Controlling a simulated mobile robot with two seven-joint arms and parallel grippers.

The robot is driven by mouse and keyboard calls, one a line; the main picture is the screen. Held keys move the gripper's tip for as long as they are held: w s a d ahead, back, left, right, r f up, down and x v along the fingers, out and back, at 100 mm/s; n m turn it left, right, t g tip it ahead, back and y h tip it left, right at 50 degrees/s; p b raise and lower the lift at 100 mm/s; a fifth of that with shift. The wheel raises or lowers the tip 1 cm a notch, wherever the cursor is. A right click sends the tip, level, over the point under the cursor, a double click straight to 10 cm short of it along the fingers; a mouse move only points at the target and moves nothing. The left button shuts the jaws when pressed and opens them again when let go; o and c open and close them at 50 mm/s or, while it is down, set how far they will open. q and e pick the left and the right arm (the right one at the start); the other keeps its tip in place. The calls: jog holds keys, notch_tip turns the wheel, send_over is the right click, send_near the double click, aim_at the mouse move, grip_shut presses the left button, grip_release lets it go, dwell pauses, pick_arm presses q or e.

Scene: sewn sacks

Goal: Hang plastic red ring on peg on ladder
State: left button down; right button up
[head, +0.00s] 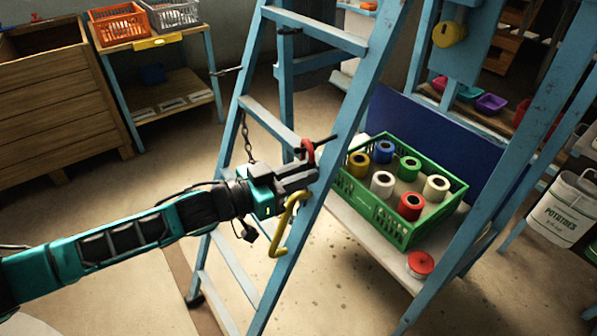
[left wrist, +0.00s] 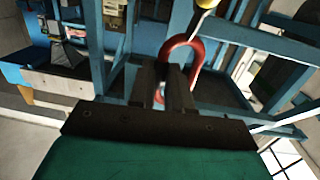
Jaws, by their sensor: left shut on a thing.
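The red ring (head: 306,149) is held at the tips of my left gripper (head: 302,172), beside the near rail of the blue ladder (head: 345,125). A thin dark peg (head: 325,139) sticks out from that rail right by the ring. I cannot tell whether the ring is around the peg or only in front of it. In the left wrist view the ring (left wrist: 184,46) stands up as an arch from between my dark gripper fingers (left wrist: 165,88), close to a pale rod with a yellow end (left wrist: 206,4). My right gripper is not in view.
A yellow hook (head: 283,232) hangs by the ladder rail just below my left gripper. A chain (head: 246,138) hangs behind the ladder. A green crate (head: 376,215) with several coloured spools stands right of the ladder, with a red spool (head: 420,264) beside it.

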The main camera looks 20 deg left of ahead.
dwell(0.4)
pick_arm(q)
jog(key=c, duration=1)
grip_release()
jog(key=v, duration=1.3)
jog(key=shift+f, duration=0.1)
jog(key=s+d+f+n+y, duration=0.1)
jog(key=s+f+n+y, duration=0.1)
jog(key=f, duration=0.5)
jog(key=s+d+f+n+g+y, duration=0.1)
jog(key=s+d+f+n+y, duration=0.1)
jog(key=f, duration=0.5)
jog(key=s+d+f+n+g+y, duration=0.1)
jog(key=s+f+y, duration=0.3)
jog(key=f, duration=0.3)
jog(key=shift+s+d+f+n+y, duration=0.15)
jog(key=shift+n+y, duration=0.25)
jog(key=shift+y, duration=0.4)
